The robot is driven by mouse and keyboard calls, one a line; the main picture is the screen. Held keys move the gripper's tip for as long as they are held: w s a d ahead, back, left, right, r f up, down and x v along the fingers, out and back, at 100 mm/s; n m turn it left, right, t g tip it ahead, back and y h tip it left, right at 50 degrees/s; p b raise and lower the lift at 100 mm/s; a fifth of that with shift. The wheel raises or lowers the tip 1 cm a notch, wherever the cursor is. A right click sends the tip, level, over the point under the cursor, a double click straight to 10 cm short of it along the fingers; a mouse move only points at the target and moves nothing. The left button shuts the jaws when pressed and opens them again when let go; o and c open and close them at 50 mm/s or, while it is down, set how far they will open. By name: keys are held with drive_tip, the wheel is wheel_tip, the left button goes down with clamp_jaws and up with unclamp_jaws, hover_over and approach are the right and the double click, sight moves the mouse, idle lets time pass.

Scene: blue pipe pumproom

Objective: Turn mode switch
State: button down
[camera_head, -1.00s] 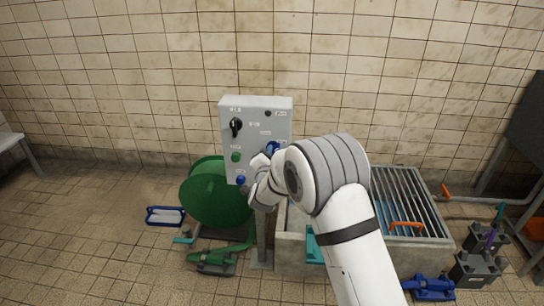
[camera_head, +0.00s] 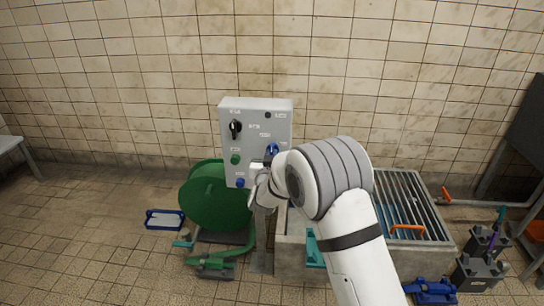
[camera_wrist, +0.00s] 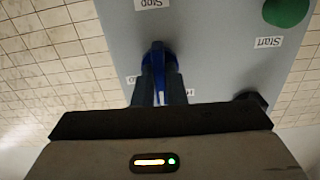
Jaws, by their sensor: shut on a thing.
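A grey control box (camera_head: 260,108) on a post carries the switches. A blue rotary switch (camera_head: 273,148) sits on its right half, and it also shows in the wrist view (camera_wrist: 158,52), where the picture is upside down. My gripper (camera_wrist: 159,92) is shut on the blue switch's handle, one finger on each side. In the head view my gripper (camera_head: 270,160) reaches the box from below right, and my wrist hides part of the lower right face. A black rotary switch (camera_head: 236,128) is at the upper left. Some labels around the blue switch are partly hidden.
A green button (camera_head: 236,160) and a blue button (camera_head: 240,183) sit left of the gripped switch. A green hose reel (camera_head: 212,200) stands at the lower left, and a concrete basin with a metal grate (camera_head: 410,205) at the right. A tiled wall is behind.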

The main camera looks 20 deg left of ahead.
drive_tip(key=shift+f+n, duration=0.15)
drive_tip(key=shift+n, duration=0.25)
drive_tip(key=c, duration=1.5)
unclamp_jaws()
drive_tip(key=shift+s, duration=0.1)
drive_tip(key=v, duration=0.7)
drive_tip(key=shift+s+p, duration=0.35)
drive_tip(key=shift+p, duration=0.05)
